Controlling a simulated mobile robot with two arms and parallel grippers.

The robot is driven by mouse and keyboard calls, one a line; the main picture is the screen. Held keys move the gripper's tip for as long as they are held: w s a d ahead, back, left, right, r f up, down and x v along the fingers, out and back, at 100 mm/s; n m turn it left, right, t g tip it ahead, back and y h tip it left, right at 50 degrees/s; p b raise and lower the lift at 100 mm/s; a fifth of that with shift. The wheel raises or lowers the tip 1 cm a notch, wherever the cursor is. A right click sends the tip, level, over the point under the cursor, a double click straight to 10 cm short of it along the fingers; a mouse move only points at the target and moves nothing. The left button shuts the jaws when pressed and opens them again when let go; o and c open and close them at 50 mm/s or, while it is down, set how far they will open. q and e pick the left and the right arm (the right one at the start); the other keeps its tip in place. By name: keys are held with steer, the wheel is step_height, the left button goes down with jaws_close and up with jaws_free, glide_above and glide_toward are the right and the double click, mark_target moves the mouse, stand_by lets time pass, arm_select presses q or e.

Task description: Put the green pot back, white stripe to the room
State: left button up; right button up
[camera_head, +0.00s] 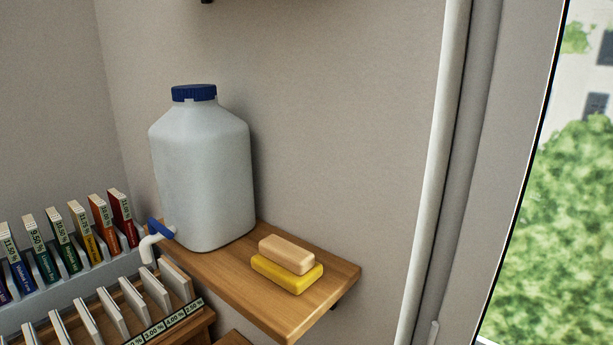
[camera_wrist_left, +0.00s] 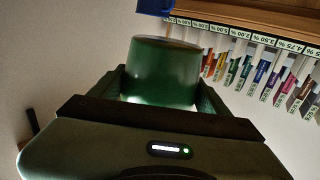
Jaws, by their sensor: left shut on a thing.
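The green pot (camera_wrist_left: 163,68) is between the two fingers of my left gripper (camera_wrist_left: 160,80) in the left wrist view. The gripper is shut on it. A pale, bright patch shows low on the pot near the palm; I cannot tell whether it is the white stripe or light. The pot's far side is hidden. In the head view neither the pot nor either gripper shows. My right gripper is in neither view.
A wooden shelf (camera_head: 338,281) carries a large white canister (camera_head: 203,170) with a tap, and stacked soap bars (camera_head: 287,268). A rack of coloured books (camera_head: 83,238) stands at left. A blue object (camera_wrist_left: 155,7) shows above the pot. A window is at right.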

arm_select(q)
steer(key=d+r+m+h, duration=0.1)
steer(key=r, duration=0.1)
steer(key=d+r+m+h, duration=0.1)
steer(key=r+h, duration=0.1)
steer(key=w+d+r+h, duration=0.1)
steer(key=r, duration=0.2)
steer(key=shift+d+r+m, duration=0.1)
steer(key=shift+d+m, duration=0.3)
steer(key=shift+a, duration=0.15)
stand_by(0.3)
stand_by(0.5)
